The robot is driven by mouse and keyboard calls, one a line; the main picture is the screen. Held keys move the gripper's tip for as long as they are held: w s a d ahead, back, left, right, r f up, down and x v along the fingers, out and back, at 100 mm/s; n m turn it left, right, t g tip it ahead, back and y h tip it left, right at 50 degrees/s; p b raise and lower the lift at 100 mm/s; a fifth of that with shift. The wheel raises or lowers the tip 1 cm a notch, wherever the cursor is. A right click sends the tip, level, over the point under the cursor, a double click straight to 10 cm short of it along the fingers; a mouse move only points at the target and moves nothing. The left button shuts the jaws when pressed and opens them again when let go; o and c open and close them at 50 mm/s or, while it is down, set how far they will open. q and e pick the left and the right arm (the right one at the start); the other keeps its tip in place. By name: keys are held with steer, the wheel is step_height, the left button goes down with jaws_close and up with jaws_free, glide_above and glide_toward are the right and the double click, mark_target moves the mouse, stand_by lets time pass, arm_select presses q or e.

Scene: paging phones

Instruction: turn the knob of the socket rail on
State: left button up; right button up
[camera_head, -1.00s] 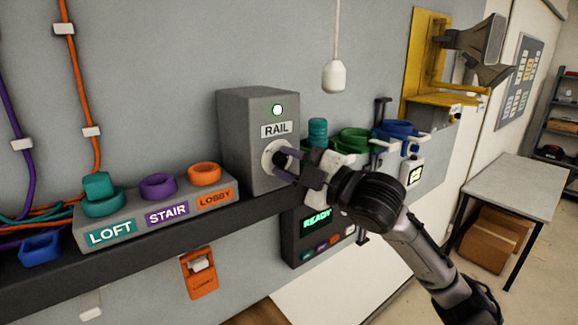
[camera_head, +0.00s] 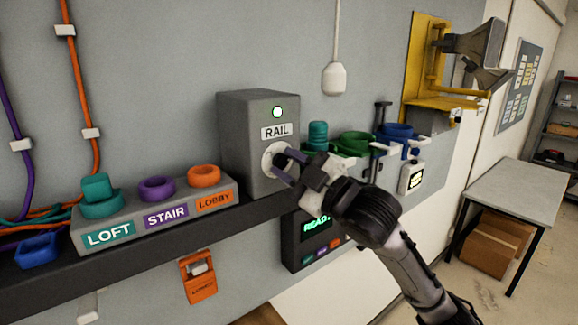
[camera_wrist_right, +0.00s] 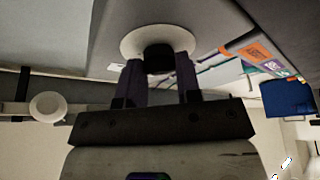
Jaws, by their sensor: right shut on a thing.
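The grey socket rail box (camera_head: 235,140) labelled RAIL stands on the dark shelf against the wall, with a lit pale green lamp near its top. Its dark knob sits on a round white plate (camera_head: 268,158) on the box front. My right gripper (camera_head: 284,160) reaches in from the lower right, and its fingers are shut on the knob. In the right wrist view, the black knob (camera_wrist_right: 158,58) lies between the two fingertips in front of the white plate. The fingers partly hide the knob in the head view. My left gripper is not in view.
A grey block (camera_head: 150,225) labelled LOFT, STAIR and LOBBY, with coloured rings, is left of the box. Several green and blue ring parts (camera_head: 355,140) stand to the right. A dark display unit (camera_head: 300,250) hangs below. A white pull (camera_head: 334,77) hangs above.

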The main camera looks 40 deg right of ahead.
steer(key=o, duration=0.9)
steer(key=shift+s+d+f+b, duration=0.1)
steer(key=shift+s+f+b, duration=0.2)
steer(key=shift+s, duration=0.2)
steer(key=shift+b+v, duration=2.4)
steer(key=shift+v, duration=3.95)
steer(key=shift+r, duration=0.2)
